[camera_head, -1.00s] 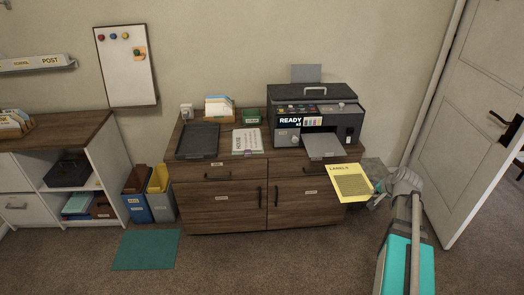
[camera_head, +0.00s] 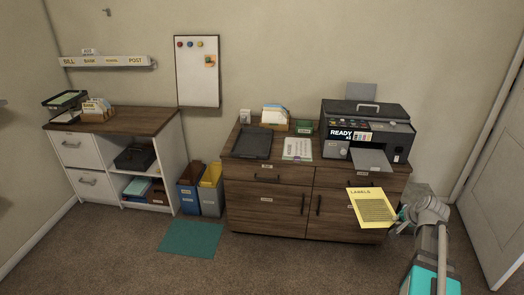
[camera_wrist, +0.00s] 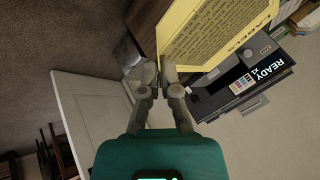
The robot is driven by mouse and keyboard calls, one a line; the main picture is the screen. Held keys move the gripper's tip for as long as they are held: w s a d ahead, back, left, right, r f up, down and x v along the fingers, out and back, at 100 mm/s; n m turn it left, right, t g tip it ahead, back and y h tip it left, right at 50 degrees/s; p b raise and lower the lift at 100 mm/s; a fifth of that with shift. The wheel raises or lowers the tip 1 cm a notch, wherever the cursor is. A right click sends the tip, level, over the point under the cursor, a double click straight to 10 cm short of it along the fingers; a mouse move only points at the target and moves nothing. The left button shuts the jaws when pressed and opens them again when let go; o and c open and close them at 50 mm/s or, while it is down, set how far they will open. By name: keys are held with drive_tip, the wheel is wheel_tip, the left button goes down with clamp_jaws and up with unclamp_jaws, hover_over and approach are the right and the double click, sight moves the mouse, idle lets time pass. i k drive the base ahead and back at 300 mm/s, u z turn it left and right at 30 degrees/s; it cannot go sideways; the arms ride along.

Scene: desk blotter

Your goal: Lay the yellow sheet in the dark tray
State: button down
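The yellow sheet (camera_head: 371,209), headed LABELS, hangs in front of the right end of the wooden cabinet, below the printer. My gripper (camera_head: 398,217) is shut on its right edge. The wrist view shows the sheet (camera_wrist: 215,35) reaching out beyond the fingers of my gripper (camera_wrist: 160,75). A flat dark tray (camera_head: 253,143) lies on the left part of the cabinet top, well to the left of the sheet. It looks empty.
A black printer (camera_head: 365,125) with its grey output tray (camera_head: 371,160) stands on the cabinet's right. A printed sheet (camera_head: 297,149) and a card box (camera_head: 275,117) are beside the dark tray. Another dark two-level tray (camera_head: 64,104) is on the far-left cabinet.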

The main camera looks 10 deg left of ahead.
sight(253, 143)
drive_tip(key=u, duration=0.45)
drive_tip(key=k, duration=1)
drive_tip(key=u, duration=0.75)
drive_tip(key=i, duration=1.05)
drive_tip(key=u, duration=0.4)
drive_tip(key=i, duration=0.85)
drive_tip(key=z, duration=0.65)
drive_tip(key=i, duration=0.8)
drive_tip(key=z, duration=0.45)
